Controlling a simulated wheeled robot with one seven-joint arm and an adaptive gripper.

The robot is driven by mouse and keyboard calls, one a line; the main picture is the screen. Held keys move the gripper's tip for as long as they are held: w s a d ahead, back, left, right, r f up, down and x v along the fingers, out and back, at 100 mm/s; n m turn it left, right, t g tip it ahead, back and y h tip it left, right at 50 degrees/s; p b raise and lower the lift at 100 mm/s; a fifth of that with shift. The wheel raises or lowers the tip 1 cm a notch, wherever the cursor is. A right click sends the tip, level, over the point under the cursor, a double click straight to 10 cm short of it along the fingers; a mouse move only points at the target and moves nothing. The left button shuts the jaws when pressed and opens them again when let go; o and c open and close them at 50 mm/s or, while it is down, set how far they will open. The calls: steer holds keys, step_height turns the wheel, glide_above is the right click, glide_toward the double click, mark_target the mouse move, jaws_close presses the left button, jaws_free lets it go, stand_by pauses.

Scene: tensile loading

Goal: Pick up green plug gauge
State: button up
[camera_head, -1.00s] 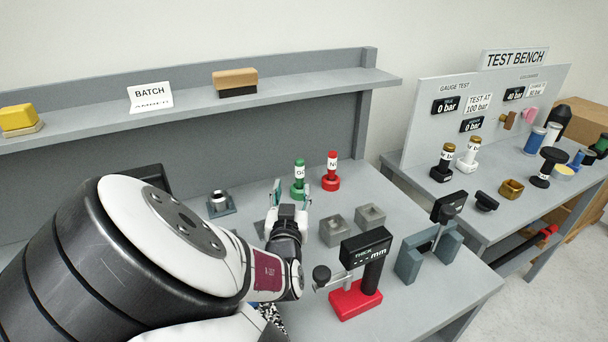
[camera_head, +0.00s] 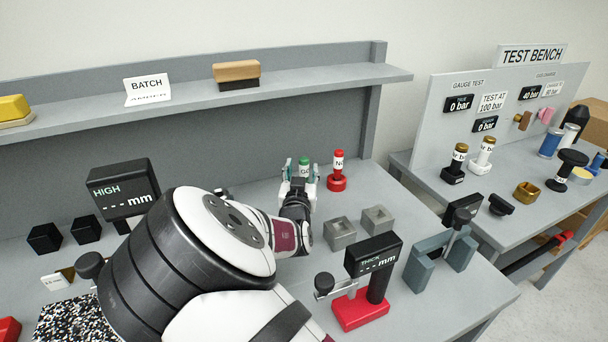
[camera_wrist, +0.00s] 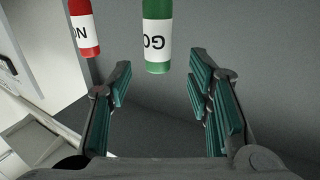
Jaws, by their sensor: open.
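The green plug gauge (camera_head: 304,165) stands upright at the back of the workbench, with a white label marked GO. In the wrist view the green gauge (camera_wrist: 157,40) shows upside down, between the lines of the two fingers and past their tips. My gripper (camera_head: 300,172) is open, its teal-padded fingers on either side of the gauge's upper part in the head view. In the wrist view my gripper (camera_wrist: 160,80) has nothing between its pads. The gauge's base is hidden behind my gripper. I cannot tell whether a finger touches it.
A red plug gauge (camera_head: 338,170) stands close to the right of the green one; it also shows in the wrist view (camera_wrist: 84,28). Two grey blocks (camera_head: 340,232) and a red-based thickness gauge (camera_head: 362,308) stand nearer. A shelf (camera_head: 310,82) runs above the bench's back.

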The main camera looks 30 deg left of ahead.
mark_target(303, 165)
steer(key=shift+x, duration=2.35)
steer(key=shift+d+f, duration=0.1)
steer(key=shift+f, duration=0.05)
jaws_close()
